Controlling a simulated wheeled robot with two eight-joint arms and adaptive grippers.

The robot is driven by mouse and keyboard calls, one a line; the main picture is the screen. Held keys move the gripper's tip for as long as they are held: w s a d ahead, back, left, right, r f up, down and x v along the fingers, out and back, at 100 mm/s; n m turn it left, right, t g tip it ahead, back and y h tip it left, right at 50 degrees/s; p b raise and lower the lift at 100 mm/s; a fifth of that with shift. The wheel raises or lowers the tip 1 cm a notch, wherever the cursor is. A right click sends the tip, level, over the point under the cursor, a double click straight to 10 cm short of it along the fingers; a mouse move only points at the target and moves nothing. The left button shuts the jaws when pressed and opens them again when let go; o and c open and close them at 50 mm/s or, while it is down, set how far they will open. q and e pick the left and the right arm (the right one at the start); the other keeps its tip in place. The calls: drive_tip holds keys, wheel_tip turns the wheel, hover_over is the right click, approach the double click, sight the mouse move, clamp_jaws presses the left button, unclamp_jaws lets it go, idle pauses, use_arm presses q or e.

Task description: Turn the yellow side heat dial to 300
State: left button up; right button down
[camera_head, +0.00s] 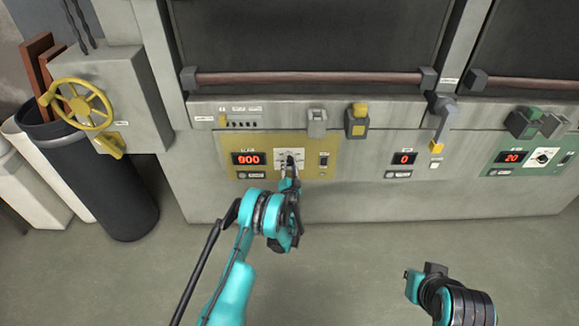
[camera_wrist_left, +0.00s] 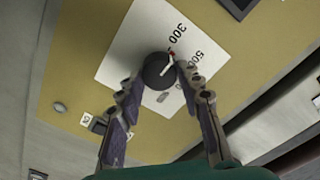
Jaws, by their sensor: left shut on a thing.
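The yellow side heat dial (camera_wrist_left: 158,72) is a round black knob on a white scale plate in the yellow panel (camera_head: 321,142). In the left wrist view its white pointer with a red tip points between the printed 300 and 500. My left gripper (camera_head: 290,171) is at the dial, with a finger on each side of the knob, shut on it. In the head view the gripper hides part of the dial. The red display (camera_head: 248,158) on the yellow panel seems to read 900. My right gripper (camera_head: 426,274) is low at the right, away from the panel.
A green panel (camera_head: 500,158) with its own dial is at the far right. A grey lever (camera_head: 444,120) with a yellow end sticks out between the panels. A yellow handwheel (camera_head: 82,104) and a dark bin (camera_head: 110,195) are at the left. The floor in front is clear.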

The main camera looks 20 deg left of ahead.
sight(289, 141)
use_arm(q)
drive_tip(key=shift+n, duration=1.1)
drive_tip(key=o, duration=1.2)
drive_tip(key=shift+c, duration=0.2)
drive_tip(key=shift+r, duration=0.1)
wheel_tip(289, 141, up, 10)
drive_tip(key=shift+f, duration=0.1)
drive_tip(key=shift+f, duration=0.1)
